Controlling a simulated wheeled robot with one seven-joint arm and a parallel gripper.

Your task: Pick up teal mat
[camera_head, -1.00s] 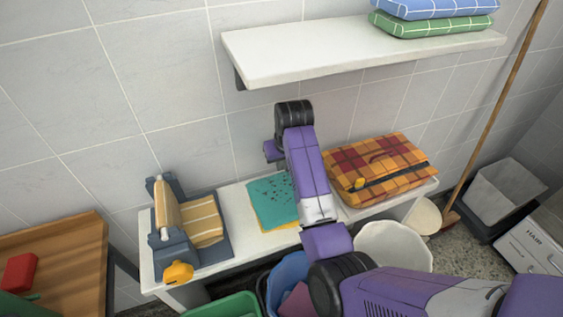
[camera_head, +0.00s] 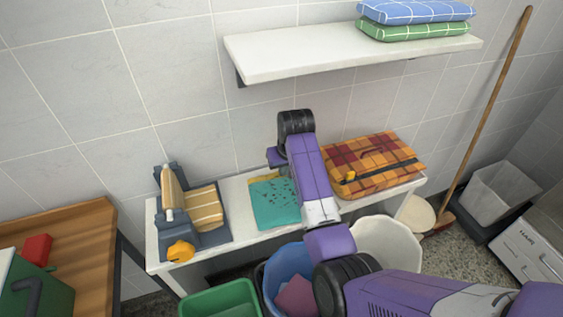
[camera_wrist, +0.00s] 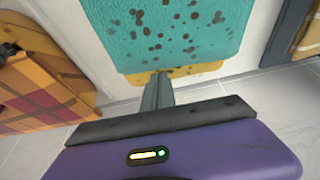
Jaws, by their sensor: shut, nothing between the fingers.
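The teal mat (camera_head: 275,208) with dark spots lies flat on the white bench, on top of a yellow cloth (camera_head: 258,180) that shows along its wall-side edge. In the wrist view the teal mat (camera_wrist: 170,35) fills the upper middle, with the yellow cloth (camera_wrist: 185,72) below it. My gripper (camera_wrist: 158,80) is shut and empty, its fingertips at the yellow cloth's wall-side edge; I cannot tell whether they touch it. In the head view my arm hides the fingers and the mat's right side.
A plaid case (camera_head: 372,165) lies right of the mat, a roller device (camera_head: 185,215) left of it. A shelf (camera_head: 300,57) with folded cloths (camera_head: 415,20) hangs above. Blue (camera_head: 290,262), green (camera_head: 220,300) and white (camera_head: 388,243) bins stand below the bench (camera_head: 245,238).

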